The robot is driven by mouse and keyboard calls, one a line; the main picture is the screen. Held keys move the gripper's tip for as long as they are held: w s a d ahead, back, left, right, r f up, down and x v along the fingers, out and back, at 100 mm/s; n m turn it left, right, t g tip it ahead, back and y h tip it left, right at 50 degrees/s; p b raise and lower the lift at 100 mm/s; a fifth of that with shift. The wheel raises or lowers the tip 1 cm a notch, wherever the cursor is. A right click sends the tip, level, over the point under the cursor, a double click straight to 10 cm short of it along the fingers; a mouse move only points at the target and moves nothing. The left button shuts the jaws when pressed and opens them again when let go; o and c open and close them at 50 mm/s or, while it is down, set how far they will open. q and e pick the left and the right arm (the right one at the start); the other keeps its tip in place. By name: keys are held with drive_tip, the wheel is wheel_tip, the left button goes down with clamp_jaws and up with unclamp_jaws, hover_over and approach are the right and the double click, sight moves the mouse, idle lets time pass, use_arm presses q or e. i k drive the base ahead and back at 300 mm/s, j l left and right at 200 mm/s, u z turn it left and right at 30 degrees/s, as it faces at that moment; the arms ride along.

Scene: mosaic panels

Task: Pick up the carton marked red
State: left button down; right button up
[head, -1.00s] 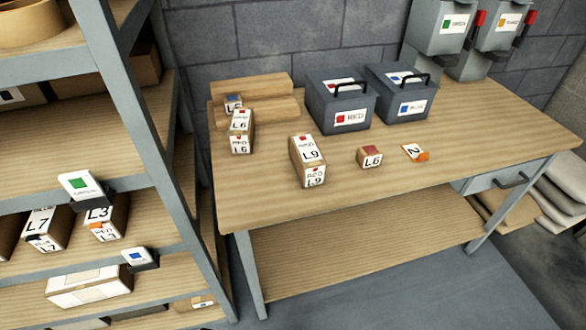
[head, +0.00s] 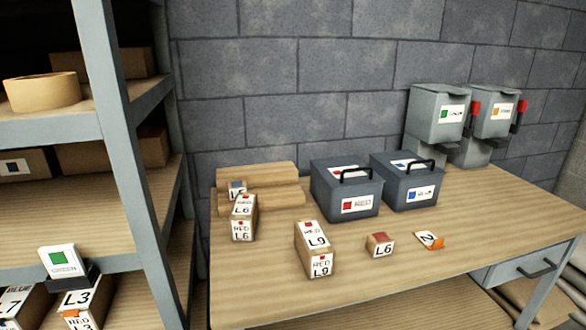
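A carton marked RED and L9 (head: 314,252) stands on the wooden workbench, with a red square on its label. A second carton marked RED and L6 (head: 243,219) stands to its left, near the bench's left end. A small block marked L6 with a red top (head: 380,245) sits to the right of the L9 carton. A dark box with a red square on its label (head: 345,190) stands behind them. Neither of my grippers is in view.
A dark box with a blue label (head: 410,184) stands beside the red-labelled one. An orange-edged tag (head: 429,239) lies right. Shelving (head: 112,110) rises at left. The bench's right front (head: 480,240) is clear.

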sight(244, 216)
drive_tip(key=i+l+u, duration=0.25)
drive_tip(key=i+l, duration=0.15)
drive_tip(key=l, duration=0.2)
drive_tip(key=i+l+u, duration=0.1)
drive_tip(key=l, duration=0.25)
drive_tip(key=i, duration=0.05)
